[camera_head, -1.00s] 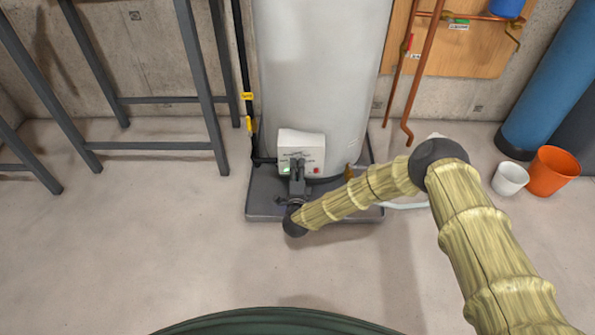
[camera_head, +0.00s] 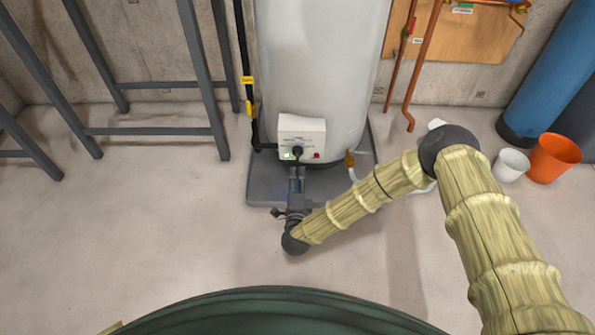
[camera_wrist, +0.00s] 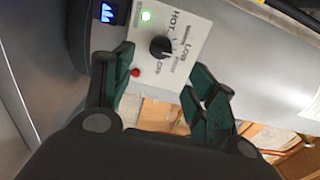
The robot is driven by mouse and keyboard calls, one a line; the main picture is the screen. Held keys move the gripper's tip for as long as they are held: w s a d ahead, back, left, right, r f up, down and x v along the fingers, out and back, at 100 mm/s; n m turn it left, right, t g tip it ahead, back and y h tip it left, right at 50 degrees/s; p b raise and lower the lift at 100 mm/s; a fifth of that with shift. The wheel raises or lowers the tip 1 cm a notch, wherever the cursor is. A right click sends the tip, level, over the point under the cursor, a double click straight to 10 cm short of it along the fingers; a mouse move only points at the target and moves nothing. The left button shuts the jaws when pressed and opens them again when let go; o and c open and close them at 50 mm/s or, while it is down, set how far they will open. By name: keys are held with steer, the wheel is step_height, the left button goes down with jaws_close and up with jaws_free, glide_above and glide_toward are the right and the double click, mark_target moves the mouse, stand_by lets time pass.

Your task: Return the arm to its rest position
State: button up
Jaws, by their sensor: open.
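My gripper (camera_head: 297,178) is open and empty, in front of the white control box (camera_head: 302,131) low on the tank. In the wrist view its dark green-padded fingers (camera_wrist: 164,78) are spread wide, with a gap between them and the box. The box's face (camera_wrist: 184,28) carries a black knob (camera_wrist: 160,47) with HOT, LOW and OFF labels, a lit green light (camera_wrist: 146,16) and a red button (camera_wrist: 135,72). The fingers look apart from the knob. My arm, in a straw-coloured sleeve, bends down from the right.
The grey water tank (camera_head: 315,60) stands on a dark tray (camera_head: 262,185). Metal frame legs (camera_head: 200,80) stand left. Copper pipes (camera_head: 422,70), a white bucket (camera_head: 511,164), an orange bucket (camera_head: 553,157) and a blue cylinder (camera_head: 550,75) are right.

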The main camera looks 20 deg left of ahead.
steer(key=shift+s+d, duration=0.15)
steer(key=shift+s, duration=0.3)
steer(key=s+d+f+n+g, duration=0.55)
steer(key=s+d, duration=0.25)
steer(key=d, duration=0.2)
steer(key=s+d+f+n+g, duration=0.4)
steer(key=s+d+f+n, duration=0.15)
steer(key=s+d, duration=0.3)
steer(key=s+d+r+n+g+h, duration=0.2)
steer(key=s+d+r+g+h, duration=0.15)
steer(key=s+d, duration=0.8)
steer(key=s+d+r+n+g+h, duration=0.15)
steer(key=s+d+g, duration=0.35)
steer(key=s+d, duration=0.65)
step_height(320, 180, up, 37)
steer(key=w+p, duration=0.2)
steer(key=p, duration=3.5)
steer(key=shift+d+t, duration=0.3)
steer(key=shift+d, duration=0.1)
